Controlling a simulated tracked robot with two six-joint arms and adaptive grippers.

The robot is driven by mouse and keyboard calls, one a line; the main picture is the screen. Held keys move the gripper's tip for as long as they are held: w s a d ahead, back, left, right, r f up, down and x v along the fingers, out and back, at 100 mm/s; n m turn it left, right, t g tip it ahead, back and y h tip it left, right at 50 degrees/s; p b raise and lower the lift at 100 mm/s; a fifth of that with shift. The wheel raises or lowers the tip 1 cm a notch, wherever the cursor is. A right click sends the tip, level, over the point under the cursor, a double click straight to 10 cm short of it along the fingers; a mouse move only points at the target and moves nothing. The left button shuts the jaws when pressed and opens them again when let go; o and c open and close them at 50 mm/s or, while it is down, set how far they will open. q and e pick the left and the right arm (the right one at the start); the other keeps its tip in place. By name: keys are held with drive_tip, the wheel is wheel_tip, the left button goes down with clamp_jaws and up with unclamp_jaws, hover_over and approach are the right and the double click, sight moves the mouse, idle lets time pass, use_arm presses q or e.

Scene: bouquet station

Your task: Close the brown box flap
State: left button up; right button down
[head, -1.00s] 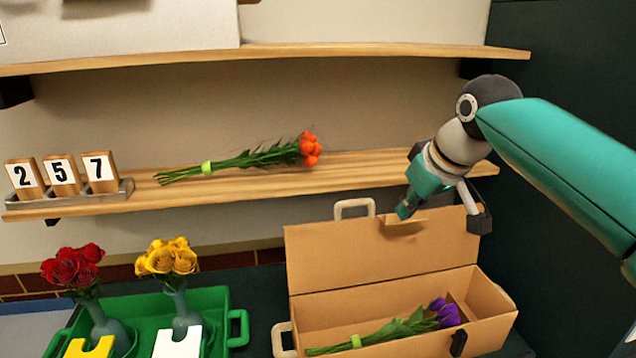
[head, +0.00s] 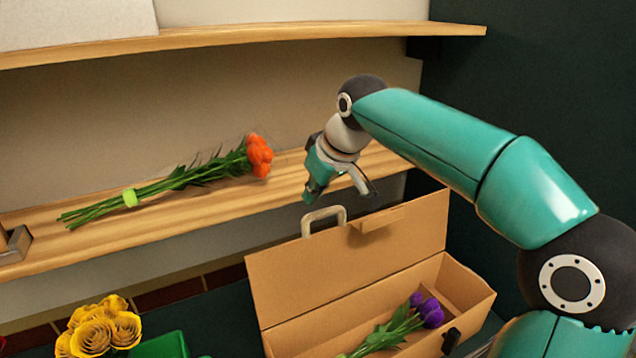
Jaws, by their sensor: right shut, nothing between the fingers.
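The brown box (head: 468,303) stands on the dark surface at the lower right. Its flap (head: 335,268) is raised at the back, with a pale handle (head: 325,213) and a small tab (head: 380,219) along its upper edge. A bouquet of purple flowers (head: 427,311) with green stems lies inside. My right gripper (head: 340,193) is shut and empty, just above the handle and the flap's top edge in the picture. I cannot tell whether it touches the flap. My left gripper is not in view.
An orange bouquet (head: 190,178) lies on the wooden shelf (head: 160,219) behind. Another shelf (head: 250,36) runs above. Yellow flowers (head: 100,328) and a green tray (head: 165,346) are at the lower left. A dark wall (head: 545,80) stands at the right.

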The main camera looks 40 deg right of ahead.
drive_tip(key=x, duration=0.5)
drive_tip(key=shift+w+f, duration=0.25)
